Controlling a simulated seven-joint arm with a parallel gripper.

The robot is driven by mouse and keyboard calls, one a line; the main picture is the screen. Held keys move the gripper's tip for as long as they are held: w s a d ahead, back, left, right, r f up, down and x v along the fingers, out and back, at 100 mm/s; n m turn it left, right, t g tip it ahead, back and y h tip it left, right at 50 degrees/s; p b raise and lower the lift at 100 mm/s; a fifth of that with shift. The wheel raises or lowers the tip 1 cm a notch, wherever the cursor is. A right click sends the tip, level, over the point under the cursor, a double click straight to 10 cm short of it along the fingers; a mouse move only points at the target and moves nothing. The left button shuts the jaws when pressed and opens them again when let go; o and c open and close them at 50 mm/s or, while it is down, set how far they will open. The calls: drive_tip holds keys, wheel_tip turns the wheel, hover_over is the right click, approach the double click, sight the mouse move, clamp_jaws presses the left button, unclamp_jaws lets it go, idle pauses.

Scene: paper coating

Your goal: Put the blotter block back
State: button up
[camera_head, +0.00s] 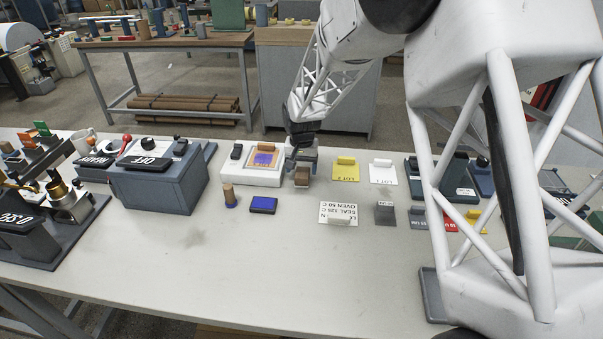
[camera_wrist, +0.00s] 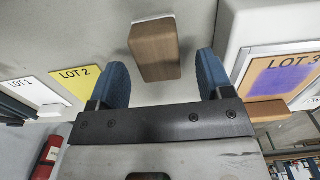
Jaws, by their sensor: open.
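The brown wooden blotter block (camera_head: 302,177) with a pale underside stands on the table just right of the white tray. In the wrist view the block (camera_wrist: 153,48) shows between my two blue fingers. My gripper (camera_wrist: 162,62) is open, with a finger on each side of the block and visible gaps on both sides. In the head view my gripper (camera_head: 304,158) is low over the table at the block, and it partly hides the area behind.
The white tray (camera_head: 250,180) holds the LOT 3 card (camera_wrist: 280,75) with a purple patch. A blue pad (camera_head: 263,205) and a wooden cylinder (camera_head: 229,195) stand front left. A yellow LOT 2 card (camera_head: 346,173) and a white card (camera_head: 383,174) lie right. The front table is clear.

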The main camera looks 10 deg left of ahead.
sight(302, 172)
wheel_tip(302, 172, up, 9)
idle(0.4)
drive_tip(key=shift+f, duration=0.1)
idle(0.3)
idle(0.4)
drive_tip(key=s+d+r+t, duration=0.1)
drive_tip(key=s+d+r, duration=0.6)
drive_tip(key=s+d, duration=0.2)
drive_tip(key=s+d+r, duration=0.7)
drive_tip(key=s+d, duration=0.2)
drive_tip(key=s, duration=0.1)
drive_tip(key=s+d, duration=0.5)
drive_tip(key=s, duration=0.6)
drive_tip(key=s+d+t, duration=0.1)
drive_tip(key=s+d, duration=0.4)
drive_tip(key=s, duration=0.7)
drive_tip(key=shift+s+f+t, duration=0.25)
drive_tip(key=shift+t, duration=0.05)
